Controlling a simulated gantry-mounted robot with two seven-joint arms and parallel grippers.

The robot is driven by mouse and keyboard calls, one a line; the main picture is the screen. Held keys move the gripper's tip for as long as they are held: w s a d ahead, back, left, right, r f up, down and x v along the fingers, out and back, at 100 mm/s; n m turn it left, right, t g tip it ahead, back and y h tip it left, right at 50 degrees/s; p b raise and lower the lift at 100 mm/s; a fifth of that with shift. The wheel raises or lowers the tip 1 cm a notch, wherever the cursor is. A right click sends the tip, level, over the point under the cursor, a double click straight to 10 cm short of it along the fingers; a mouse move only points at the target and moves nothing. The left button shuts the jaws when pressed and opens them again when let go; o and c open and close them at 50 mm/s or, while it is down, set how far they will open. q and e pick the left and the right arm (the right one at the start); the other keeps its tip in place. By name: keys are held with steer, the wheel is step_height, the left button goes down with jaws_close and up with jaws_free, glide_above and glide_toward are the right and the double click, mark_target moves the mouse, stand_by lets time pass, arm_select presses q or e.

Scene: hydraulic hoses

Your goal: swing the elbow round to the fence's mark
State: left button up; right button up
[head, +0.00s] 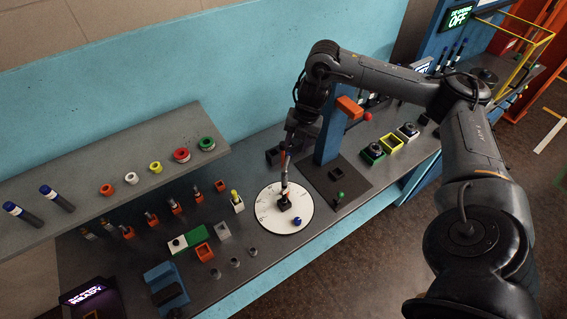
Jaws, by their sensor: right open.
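A round white dial plate (268,216) with dark marks round its rim lies on the grey bench. A small dark fitting, which looks like the elbow (284,205), stands near its middle. A blue knob (298,221) sits on the plate's lower right part. My right gripper (285,192) points down right above the dark fitting and is open. Its fingers hide part of the fitting, and I cannot tell whether they touch it. Which way the elbow points is too small to tell. I cannot make out the fence's mark. My left gripper is not in view.
A blue post (329,135) on a dark base plate (352,187) with a green knob stands just right of the dial. A raised shelf (120,165) with coloured rings is at left. Several small fittings and blocks crowd the bench left of the dial.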

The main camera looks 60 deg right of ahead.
mark_target(287, 164)
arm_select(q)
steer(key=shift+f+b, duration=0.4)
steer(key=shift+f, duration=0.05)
arm_select(e)
steer(key=shift+w+a+f, duration=0.15)
steer(key=shift+w+f, duration=0.3)
steer(key=shift+f, duration=1.25)
steer(key=shift+w+a+f, duration=0.15)
steer(key=shift+w+f, duration=0.25)
steer(key=shift+f, duration=1.25)
steer(key=shift+w+a+f, duration=0.15)
steer(key=shift+w+f, duration=0.3)
steer(key=shift+f, duration=1.25)
